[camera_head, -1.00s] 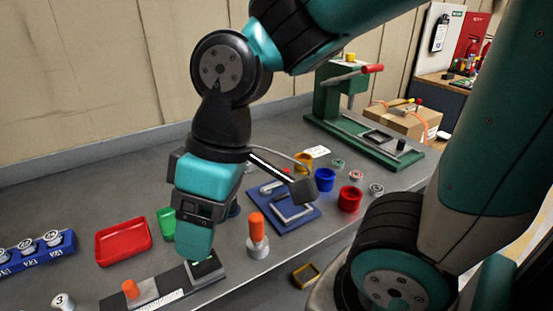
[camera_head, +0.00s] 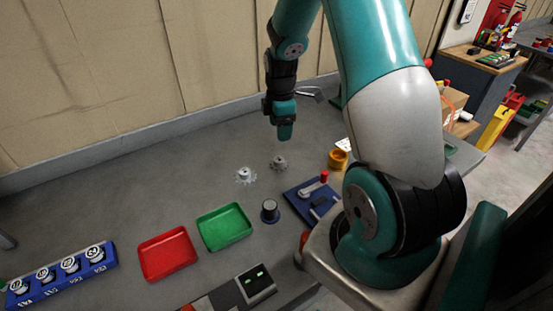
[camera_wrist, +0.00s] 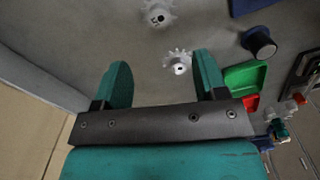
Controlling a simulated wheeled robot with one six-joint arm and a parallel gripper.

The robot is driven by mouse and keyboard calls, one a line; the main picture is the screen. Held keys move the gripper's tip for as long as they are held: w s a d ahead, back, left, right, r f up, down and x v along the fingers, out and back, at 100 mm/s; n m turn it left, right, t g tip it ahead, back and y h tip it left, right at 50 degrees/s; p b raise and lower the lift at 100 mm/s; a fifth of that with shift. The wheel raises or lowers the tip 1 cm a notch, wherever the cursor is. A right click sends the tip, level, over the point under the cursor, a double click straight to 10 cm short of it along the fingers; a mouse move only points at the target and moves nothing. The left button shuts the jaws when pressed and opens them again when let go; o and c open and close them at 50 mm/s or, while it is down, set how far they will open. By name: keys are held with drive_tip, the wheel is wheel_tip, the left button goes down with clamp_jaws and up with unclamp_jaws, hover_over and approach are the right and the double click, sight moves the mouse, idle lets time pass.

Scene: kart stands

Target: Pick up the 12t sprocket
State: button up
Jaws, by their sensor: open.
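Two toothed sprockets lie apart on the grey bench under my arm. The left one (camera_head: 245,175) is pale silver; the right one (camera_head: 279,162) is a duller grey. I cannot count their teeth or tell which is the 12t. My gripper (camera_head: 285,136) hangs above and behind them, clear of both. In the wrist view my gripper (camera_wrist: 164,72) is open and empty. One pale sprocket (camera_wrist: 178,62) shows between the fingertips, nearer the right finger, and the other (camera_wrist: 158,12) lies beyond them at the top edge.
A green tray (camera_head: 224,227), a red tray (camera_head: 167,254) and a dark round knob-like part (camera_head: 270,211) stand in front. A blue numbered rack (camera_head: 62,275) is front left. The bench left of the sprockets is clear.

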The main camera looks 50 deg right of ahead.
drive_tip(key=p, duration=0.1)
hover_over(279, 159)
drive_tip(key=f, duration=0.6)
drive_tip(key=shift+s+f, duration=0.2)
drive_tip(key=shift+s, duration=0.05)
drive_tip(key=shift+w+f+p, duration=0.2)
drive_tip(key=shift+f+p, duration=1.05)
drive_tip(key=shift+f, duration=1.4)
drive_tip(key=shift+c, duration=0.3)
drive_tip(key=c, duration=1)
